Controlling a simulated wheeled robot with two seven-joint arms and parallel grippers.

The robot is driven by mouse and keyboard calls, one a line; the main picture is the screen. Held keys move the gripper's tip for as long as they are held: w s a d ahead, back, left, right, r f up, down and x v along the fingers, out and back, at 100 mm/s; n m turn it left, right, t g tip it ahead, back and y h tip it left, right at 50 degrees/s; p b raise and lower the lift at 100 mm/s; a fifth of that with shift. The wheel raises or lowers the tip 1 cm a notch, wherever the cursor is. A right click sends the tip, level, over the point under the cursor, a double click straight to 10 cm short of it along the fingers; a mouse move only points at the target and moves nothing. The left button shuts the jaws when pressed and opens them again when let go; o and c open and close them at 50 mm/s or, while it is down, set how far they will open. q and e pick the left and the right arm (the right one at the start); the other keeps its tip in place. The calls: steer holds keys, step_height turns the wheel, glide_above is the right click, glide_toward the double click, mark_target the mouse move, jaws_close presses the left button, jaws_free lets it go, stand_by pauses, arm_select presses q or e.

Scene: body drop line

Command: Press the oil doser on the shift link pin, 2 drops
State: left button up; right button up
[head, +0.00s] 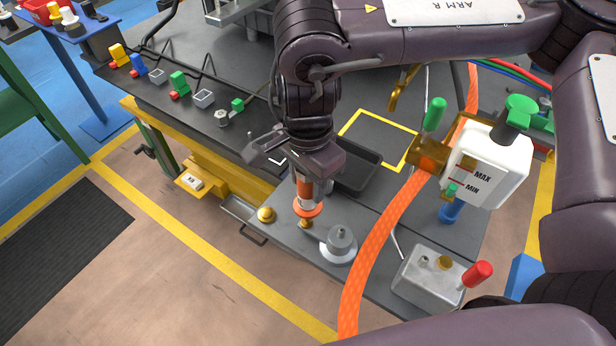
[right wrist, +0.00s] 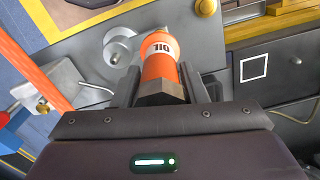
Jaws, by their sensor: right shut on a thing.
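The oil doser (head: 306,190) is an orange and white bottle with an orange collar, held nearly upright with its lower end down. Its OIL label shows in the right wrist view (right wrist: 160,58). My right gripper (head: 302,170) is shut on the doser from above. A small brass-coloured pin (head: 306,224), which looks like the shift link pin, sits directly under the collar on the end of a lever. The lever's grey round hub (head: 340,243) is just to the right. I cannot tell whether the doser tip touches the pin. My left gripper is not in view.
A brass knob (head: 266,214) stands to the left of the pin. An orange braided strap (head: 378,230), a white fluid tank (head: 490,165) and a metal block with a red handle (head: 430,278) crowd the right. A dark tray (head: 358,172) lies behind.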

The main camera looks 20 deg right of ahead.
steer(key=shift+a, duration=0.15)
steer(key=shift+s+f+b, duration=0.1)
steer(key=shift+f+b, duration=0.35)
steer(key=shift+f, duration=0.55)
stand_by(0.5)
steer(key=shift+r, duration=0.15)
steer(key=shift+r+p, duration=1.45)
steer(key=shift+p, duration=0.25)
